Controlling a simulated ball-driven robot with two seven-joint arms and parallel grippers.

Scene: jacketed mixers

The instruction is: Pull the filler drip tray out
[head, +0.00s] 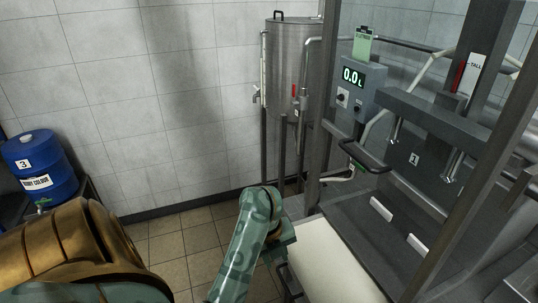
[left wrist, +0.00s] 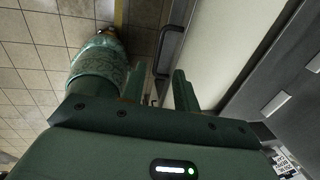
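The filler (head: 372,95) stands at the right in the head view, with a grey display box reading 0.0 and a dark bed below its nozzles. A pale slab (head: 330,262) projects from it at the bottom. A dark bar handle (head: 290,284) is at the slab's left edge; I cannot tell for sure that this is the drip tray. My left gripper (head: 284,250) is beside that edge. In the left wrist view its fingers (left wrist: 160,88) are apart, and the dark handle (left wrist: 168,48) shows beyond the gap between them. Contact is not visible. My right gripper is not in view.
A steel tank (head: 290,70) on legs stands behind, against the tiled wall. A blue drum (head: 40,165) marked 3 sits on a dark stand at the far left. Steel frame posts (head: 322,130) rise close to the left arm. The tiled floor (head: 180,250) left of the filler is clear.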

